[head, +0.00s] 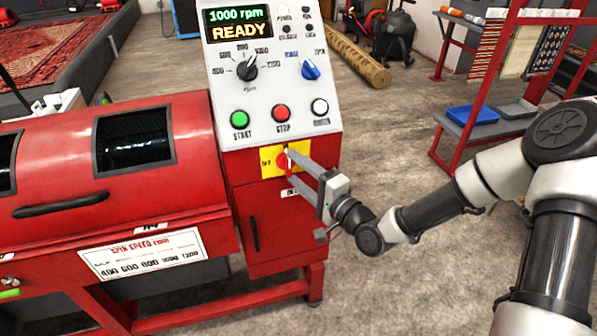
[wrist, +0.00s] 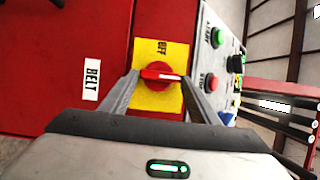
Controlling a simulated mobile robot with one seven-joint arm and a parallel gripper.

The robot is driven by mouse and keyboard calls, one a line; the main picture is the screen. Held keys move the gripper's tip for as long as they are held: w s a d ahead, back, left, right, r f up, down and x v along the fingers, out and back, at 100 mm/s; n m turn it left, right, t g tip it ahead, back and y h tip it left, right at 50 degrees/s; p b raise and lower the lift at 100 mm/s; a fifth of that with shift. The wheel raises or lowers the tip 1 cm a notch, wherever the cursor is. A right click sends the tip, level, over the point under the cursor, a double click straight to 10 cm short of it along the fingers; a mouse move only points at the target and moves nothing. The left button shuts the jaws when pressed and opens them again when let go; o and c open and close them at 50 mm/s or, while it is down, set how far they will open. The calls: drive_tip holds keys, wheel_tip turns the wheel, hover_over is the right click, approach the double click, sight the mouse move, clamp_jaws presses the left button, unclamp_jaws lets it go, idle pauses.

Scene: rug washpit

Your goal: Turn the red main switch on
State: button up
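The red main switch (head: 283,162) is a knob on a yellow plate (head: 300,147) on the machine's front, below the buttons. In the wrist view the switch (wrist: 160,86) has a raised bar lying across the picture, with a white mark toward its right end; the OFF label is above it. In the head view OFF is left of the knob, so the bar stands roughly upright, away from OFF. My gripper (head: 288,165) is at the plate, fingers apart. In the wrist view my gripper (wrist: 160,76) straddles the bar's two ends; whether the fingers touch it is unclear.
The lit display (head: 238,23) reads 1000 rpm READY. Green START (head: 240,119), red STOP (head: 281,113) and a white button (head: 320,106) sit just above the switch. The red drum (head: 135,145) is left.

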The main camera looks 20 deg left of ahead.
drive_tip(key=shift+o, duration=1.1)
drive_tip(key=p+v, duration=0.2)
drive_tip(key=v, duration=1.5)
drive_tip(key=shift+s, duration=0.15)
drive_tip(key=shift+d, duration=0.1)
